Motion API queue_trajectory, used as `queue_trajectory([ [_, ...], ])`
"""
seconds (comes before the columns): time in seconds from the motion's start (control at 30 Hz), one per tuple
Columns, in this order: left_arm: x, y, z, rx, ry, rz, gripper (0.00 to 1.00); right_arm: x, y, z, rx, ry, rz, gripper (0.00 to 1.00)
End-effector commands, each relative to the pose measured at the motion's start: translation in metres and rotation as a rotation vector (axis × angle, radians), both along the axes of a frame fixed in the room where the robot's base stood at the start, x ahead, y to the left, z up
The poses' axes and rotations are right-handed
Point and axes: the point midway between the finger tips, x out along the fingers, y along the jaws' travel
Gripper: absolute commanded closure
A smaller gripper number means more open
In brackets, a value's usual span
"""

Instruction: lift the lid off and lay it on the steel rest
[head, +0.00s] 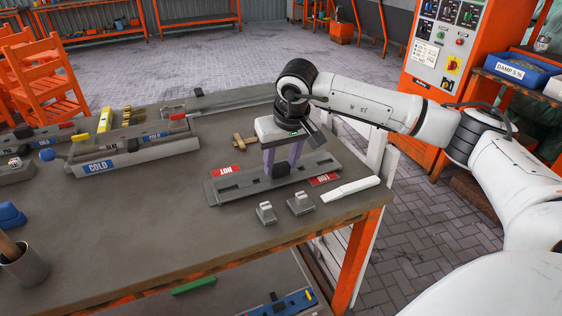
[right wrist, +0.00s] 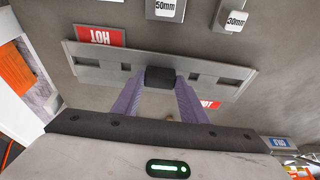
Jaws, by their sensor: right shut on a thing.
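A long grey slotted plate, which looks like the lid (head: 232,189), lies low over the near right part of the bench. It also shows in the right wrist view (right wrist: 105,66). Red HOT labels (head: 325,179) sit beside it on two sides. My right gripper (head: 283,174) points down over its middle. Its purple fingers are shut on the black grip (right wrist: 160,78) at the plate's centre. I cannot tell whether the plate is raised or resting on what is under it. A long steel piece (head: 235,100) at the back may be the steel rest. My left gripper is not in view.
Two small weights (head: 265,212) and a white bar (head: 350,188) lie close in front of the plate. A wooden piece (head: 243,142) lies behind it. A COLD-labelled grey block (head: 150,155) stands to the left. The front middle of the bench (head: 130,230) is clear.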

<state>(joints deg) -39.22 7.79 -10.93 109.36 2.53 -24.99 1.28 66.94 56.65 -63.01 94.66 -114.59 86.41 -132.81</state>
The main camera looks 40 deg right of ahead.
Motion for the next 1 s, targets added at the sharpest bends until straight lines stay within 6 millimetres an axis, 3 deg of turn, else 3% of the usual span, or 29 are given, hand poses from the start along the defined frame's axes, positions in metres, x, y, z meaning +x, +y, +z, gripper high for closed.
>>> queue_trajectory([
  [0.3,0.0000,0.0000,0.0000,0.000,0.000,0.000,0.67,-0.0004,0.0002,-0.0011,0.000,0.002,0.000,1.00],
  [0.33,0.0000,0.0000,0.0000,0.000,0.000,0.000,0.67,-0.0004,0.0002,-0.0011,0.000,0.002,0.000,0.56],
  [0.43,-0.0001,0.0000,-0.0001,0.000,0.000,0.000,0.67,-0.0005,0.0002,-0.0011,0.000,0.002,0.000,0.39],
  [0.63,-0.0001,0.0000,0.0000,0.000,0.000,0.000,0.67,-0.0005,0.0002,-0.0010,0.000,0.002,0.000,0.39],
  [0.73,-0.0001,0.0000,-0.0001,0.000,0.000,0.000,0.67,-0.0012,0.0002,-0.0023,0.000,0.005,0.001,0.24],
  [1.0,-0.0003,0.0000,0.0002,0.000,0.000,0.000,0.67,-0.0007,0.0002,-0.0012,0.000,0.003,0.000,0.24],
])
